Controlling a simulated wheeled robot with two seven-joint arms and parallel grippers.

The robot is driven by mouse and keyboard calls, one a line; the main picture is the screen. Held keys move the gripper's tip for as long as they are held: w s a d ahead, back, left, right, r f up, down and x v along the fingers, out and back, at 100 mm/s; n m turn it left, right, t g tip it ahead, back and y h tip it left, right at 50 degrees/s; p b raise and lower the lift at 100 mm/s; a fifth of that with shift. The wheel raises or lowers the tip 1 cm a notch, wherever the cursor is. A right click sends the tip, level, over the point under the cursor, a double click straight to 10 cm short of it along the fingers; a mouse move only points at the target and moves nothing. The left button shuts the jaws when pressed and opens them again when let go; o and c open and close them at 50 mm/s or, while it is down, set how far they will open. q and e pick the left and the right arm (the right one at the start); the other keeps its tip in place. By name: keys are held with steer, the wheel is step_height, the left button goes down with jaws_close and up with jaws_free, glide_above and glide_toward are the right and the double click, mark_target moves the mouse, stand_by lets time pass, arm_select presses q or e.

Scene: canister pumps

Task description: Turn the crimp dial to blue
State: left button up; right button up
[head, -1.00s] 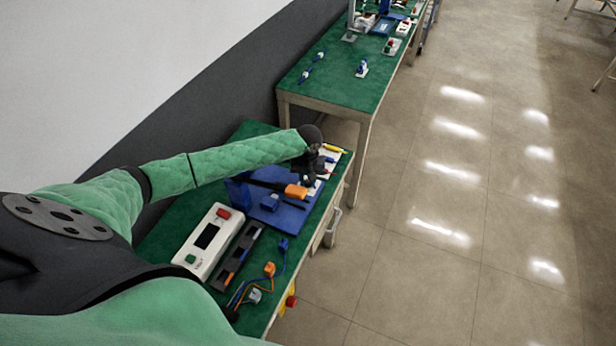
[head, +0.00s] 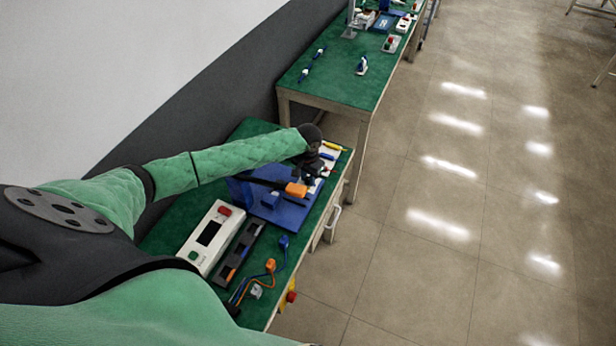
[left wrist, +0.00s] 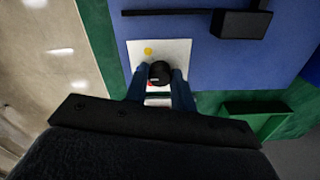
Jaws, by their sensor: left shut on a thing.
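The crimp dial is a black round knob (left wrist: 160,71) on a white plate (left wrist: 182,50) in the left wrist view. A yellow dot (left wrist: 148,51) shows above the knob and a bit of red lies just below it at the left. No blue mark can be made out on the plate. My left gripper (left wrist: 160,78) is shut on the knob, a finger on each side. Which colour the knob points to cannot be told. In the head view my left gripper (head: 312,172) is over the bench's far right end and hides the dial. My right gripper is out of view.
The plate lies on a blue board (head: 285,213) with a black tool with an orange end (head: 296,189). Nearer are a white box with red and green buttons (head: 211,237), a dark strip (head: 239,255) and loose wires (head: 270,267).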

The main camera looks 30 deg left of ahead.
mark_target(308, 179)
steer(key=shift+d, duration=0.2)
arm_select(q)
steer(key=o, duration=1)
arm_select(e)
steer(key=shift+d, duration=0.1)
arm_select(q)
steer(key=shift+r, duration=0.2)
steer(key=shift+r+b, duration=0.85)
steer(key=shift+r, duration=0.1)
step_height(308, 179, up, 4)
steer(key=shift+w+r+b, duration=0.1)
steer(key=shift+r+b, duration=0.1)
steer(key=shift+b, duration=0.6)
steer(key=shift+r, duration=0.55)
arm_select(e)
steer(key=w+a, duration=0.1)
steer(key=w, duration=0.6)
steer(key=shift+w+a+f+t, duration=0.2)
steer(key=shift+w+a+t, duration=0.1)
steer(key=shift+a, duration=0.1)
